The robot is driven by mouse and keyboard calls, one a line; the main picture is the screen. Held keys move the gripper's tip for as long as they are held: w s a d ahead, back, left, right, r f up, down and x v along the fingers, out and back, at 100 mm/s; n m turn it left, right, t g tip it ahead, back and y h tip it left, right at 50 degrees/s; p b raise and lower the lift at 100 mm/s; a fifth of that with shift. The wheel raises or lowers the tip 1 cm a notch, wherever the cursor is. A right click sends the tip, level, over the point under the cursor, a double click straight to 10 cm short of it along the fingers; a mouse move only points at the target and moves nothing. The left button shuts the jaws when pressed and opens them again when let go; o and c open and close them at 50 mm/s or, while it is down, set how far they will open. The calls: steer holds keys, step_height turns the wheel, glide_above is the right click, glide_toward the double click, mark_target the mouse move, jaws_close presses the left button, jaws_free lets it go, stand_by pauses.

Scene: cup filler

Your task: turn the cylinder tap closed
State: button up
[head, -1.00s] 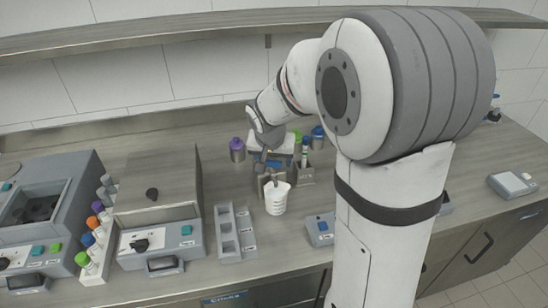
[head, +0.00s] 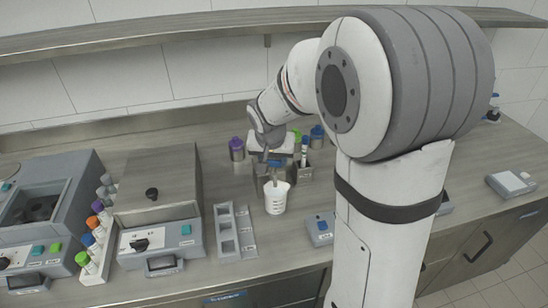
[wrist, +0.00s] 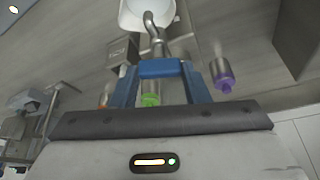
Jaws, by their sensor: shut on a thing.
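The white beaker (head: 277,199) stands upright on the bench, in front of my gripper (head: 268,160). In the wrist view the beaker (wrist: 147,13) is at the top, with the tap's curved metal spout (wrist: 152,28) reaching to its mouth. The blue fingers of my gripper (wrist: 160,70) are closed in at the base of the spout, shut on the tap's handle. In the head view my wrist covers most of the tap. I cannot tell how far the handle is turned.
A purple-capped container (head: 237,148) stands just left of my gripper. A holder (head: 304,172) with tubes stands just right. A grey rack (head: 234,232) is left of the beaker, beside a box-shaped device (head: 160,240). A small device (head: 320,229) is at the front right.

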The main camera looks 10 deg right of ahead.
steer(key=shift+d+n+y+p, duration=0.1)
steer(key=shift+n+y+p, duration=0.7)
steer(key=shift+n, duration=1.2)
steer(key=o, duration=1)
steer(key=shift+r, duration=0.1)
steer(key=b+v, duration=0.1)
steer(key=v, duration=0.6)
steer(key=shift+s+r, duration=0.2)
steer(key=shift+r, duration=0.05)
